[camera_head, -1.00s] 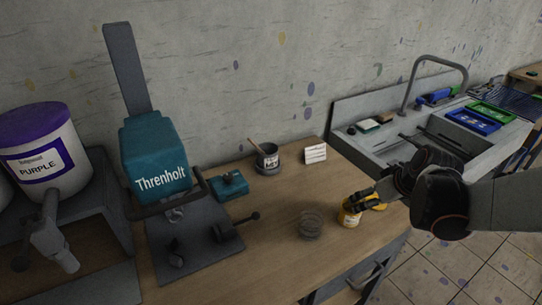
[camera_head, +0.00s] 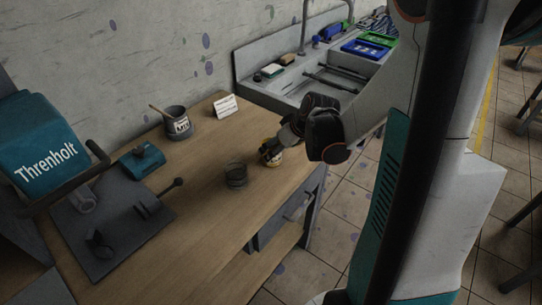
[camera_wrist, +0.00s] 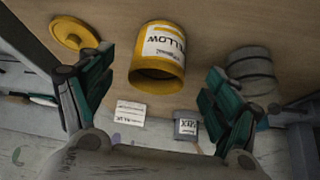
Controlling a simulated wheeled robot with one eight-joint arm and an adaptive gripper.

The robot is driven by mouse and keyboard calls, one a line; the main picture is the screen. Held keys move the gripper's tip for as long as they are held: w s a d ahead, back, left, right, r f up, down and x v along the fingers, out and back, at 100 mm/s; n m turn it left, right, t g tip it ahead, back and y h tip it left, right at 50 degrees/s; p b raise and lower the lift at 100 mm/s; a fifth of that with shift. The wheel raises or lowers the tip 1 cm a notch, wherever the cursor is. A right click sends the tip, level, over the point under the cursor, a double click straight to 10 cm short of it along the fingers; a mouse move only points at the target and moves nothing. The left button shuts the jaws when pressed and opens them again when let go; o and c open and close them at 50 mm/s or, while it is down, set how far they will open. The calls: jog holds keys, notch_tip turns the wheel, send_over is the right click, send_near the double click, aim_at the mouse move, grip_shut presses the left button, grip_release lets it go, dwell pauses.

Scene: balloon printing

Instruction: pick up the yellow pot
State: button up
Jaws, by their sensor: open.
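The yellow pot (camera_head: 272,152) stands near the right edge of the wooden table, partly hidden by my gripper (camera_head: 277,147) in the head view. My gripper (camera_wrist: 157,88) is open there, with one finger on each side of the pot and visible gaps between. Contact cannot be made out in the head view.
A yellow lid (camera_wrist: 73,33) lies beside the pot. A grey MIX pot (camera_head: 177,124) and a white card (camera_head: 225,107) stand farther back. A sink (camera_head: 300,75) is behind.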

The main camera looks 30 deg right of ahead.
jog(key=b+x, duration=0.2)
jog(key=x, duration=0.2)
jog(key=shift+w+f, duration=0.2)
jog(key=shift+w, duration=0.2)
jog(key=c, duration=1.2)
jog(key=shift+c, duration=0.2)
jog(key=shift+r, duration=0.2)
